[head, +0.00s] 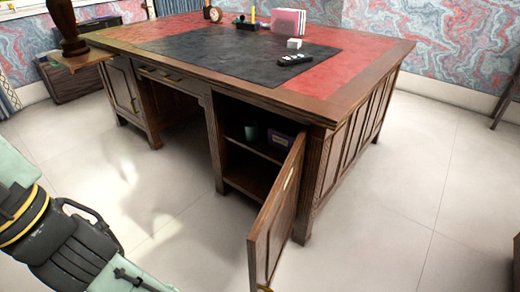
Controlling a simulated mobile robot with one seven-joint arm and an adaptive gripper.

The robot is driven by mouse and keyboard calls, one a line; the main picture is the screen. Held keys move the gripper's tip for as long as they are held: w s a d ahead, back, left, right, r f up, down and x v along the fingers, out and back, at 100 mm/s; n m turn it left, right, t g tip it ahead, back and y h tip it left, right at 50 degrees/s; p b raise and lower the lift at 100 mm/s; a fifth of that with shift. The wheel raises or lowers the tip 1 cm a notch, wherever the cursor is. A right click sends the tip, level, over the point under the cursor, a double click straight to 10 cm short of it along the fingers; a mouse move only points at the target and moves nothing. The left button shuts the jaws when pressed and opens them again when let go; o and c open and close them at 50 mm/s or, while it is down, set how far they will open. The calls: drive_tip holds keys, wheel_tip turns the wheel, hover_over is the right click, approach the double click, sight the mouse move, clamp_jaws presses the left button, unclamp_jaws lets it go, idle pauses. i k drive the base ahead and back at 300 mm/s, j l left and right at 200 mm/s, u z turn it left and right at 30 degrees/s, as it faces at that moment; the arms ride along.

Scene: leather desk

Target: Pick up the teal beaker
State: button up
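The teal beaker (251,131) is small and stands upright on the upper shelf inside the desk's open right cabinet. It is in shadow, to the left of a dark purple box (278,136), with a small gap between them. My gripper (98,250) is a dark shape at the lower left, far from the cabinet and the beaker. Its fingers are hard to make out against my arm, and I cannot tell whether they are open or shut. I see nothing held in it.
The cabinet door (275,218) swings out toward me at the right of the opening. The wooden desk (345,100) carries a black remote (294,60), a white cube (294,43) and a pink file holder (288,21). The pale floor (175,215) before the desk is clear.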

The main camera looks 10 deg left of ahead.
sight(251, 126)
drive_tip(key=i+j, duration=0.15)
drive_tip(key=j, duration=0.2)
drive_tip(key=i+j+z, duration=0.15)
drive_tip(key=i+j, duration=0.2)
drive_tip(key=j, duration=0.3)
drive_tip(key=i+j+z, duration=0.15)
drive_tip(key=j, duration=0.2)
drive_tip(key=i+j+z, duration=0.15)
drive_tip(key=j, duration=0.45)
drive_tip(key=j+z, duration=0.15)
drive_tip(key=j, duration=0.45)
drive_tip(key=j+z, duration=0.15)
drive_tip(key=j, duration=0.45)
drive_tip(key=k+j+z, duration=0.15)
drive_tip(key=j, duration=0.45)
drive_tip(key=i+j+z, duration=0.1)
drive_tip(key=j, duration=0.3)
drive_tip(key=i+l, duration=0.4)
drive_tip(key=i, duration=0.2)
